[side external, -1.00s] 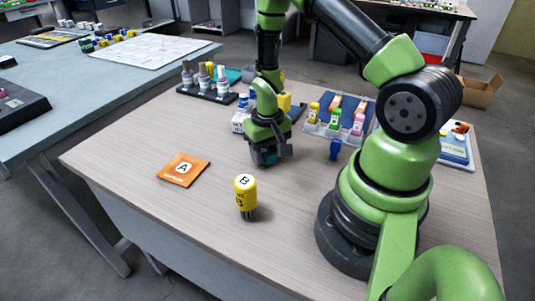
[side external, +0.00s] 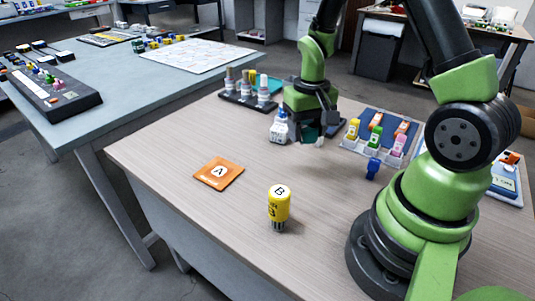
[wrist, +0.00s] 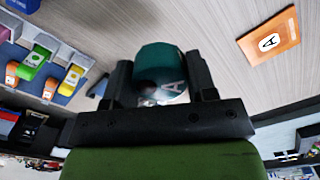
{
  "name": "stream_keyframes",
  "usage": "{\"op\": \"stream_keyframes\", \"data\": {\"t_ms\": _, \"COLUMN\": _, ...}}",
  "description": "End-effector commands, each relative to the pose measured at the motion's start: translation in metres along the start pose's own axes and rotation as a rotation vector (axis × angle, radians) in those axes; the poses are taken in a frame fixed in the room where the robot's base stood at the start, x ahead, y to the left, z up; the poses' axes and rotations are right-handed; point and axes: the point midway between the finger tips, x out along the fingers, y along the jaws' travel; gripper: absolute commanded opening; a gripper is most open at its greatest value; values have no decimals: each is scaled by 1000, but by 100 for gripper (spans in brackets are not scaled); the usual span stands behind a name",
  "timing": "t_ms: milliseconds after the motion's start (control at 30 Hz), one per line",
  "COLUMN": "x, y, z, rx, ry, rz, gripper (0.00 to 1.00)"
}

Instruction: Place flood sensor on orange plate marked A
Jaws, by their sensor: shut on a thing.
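The orange plate marked A (side external: 218,173) lies flat on the wooden table, left of centre in the side view. It also shows at the upper right of the wrist view (wrist: 285,36). My gripper (side external: 312,133) is behind and right of the plate, apart from it. In the wrist view its dark jaws (wrist: 160,84) are shut around a teal round thing (wrist: 160,58) with a white letter A partly visible. This may be the flood sensor; its name cannot be read. It appears held above the table, and the jaws hide its sides.
A yellow cylinder marked B (side external: 279,208) stands right of and in front of the plate. A white bottle (side external: 279,128) is beside my gripper. A tray of coloured pieces (side external: 347,147) and a small blue object (side external: 373,168) are to the right. The table around the plate is clear.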

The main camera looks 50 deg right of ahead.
Motion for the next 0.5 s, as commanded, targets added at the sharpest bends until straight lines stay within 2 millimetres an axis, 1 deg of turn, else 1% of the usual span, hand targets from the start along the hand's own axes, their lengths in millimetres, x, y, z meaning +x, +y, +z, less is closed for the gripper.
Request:
{"op": "stream_keyframes", "data": {"t_ms": 67, "x": -2, "y": -4, "z": -4, "rx": -23, "ry": 3, "rz": 0, "gripper": 27}}
{"op": "stream_keyframes", "data": {"t_ms": 167, "x": -2, "y": -20, "z": -14, "rx": -106, "ry": 3, "rz": 0, "gripper": 27}}
{"op": "stream_keyframes", "data": {"t_ms": 267, "x": -2, "y": -49, "z": -28, "rx": -244, "ry": 4, "rz": 1, "gripper": 27}}
{"op": "stream_keyframes", "data": {"t_ms": 300, "x": -3, "y": -63, "z": -34, "rx": -307, "ry": 4, "rz": 0, "gripper": 27}}
{"op": "stream_keyframes", "data": {"t_ms": 367, "x": -4, "y": -85, "z": -40, "rx": -402, "ry": 4, "rz": 1, "gripper": 27}}
{"op": "stream_keyframes", "data": {"t_ms": 400, "x": -4, "y": -98, "z": -43, "rx": -462, "ry": 4, "rz": 1, "gripper": 27}}
{"op": "stream_keyframes", "data": {"t_ms": 500, "x": -7, "y": -130, "z": -46, "rx": -594, "ry": 3, "rz": 1, "gripper": 27}}
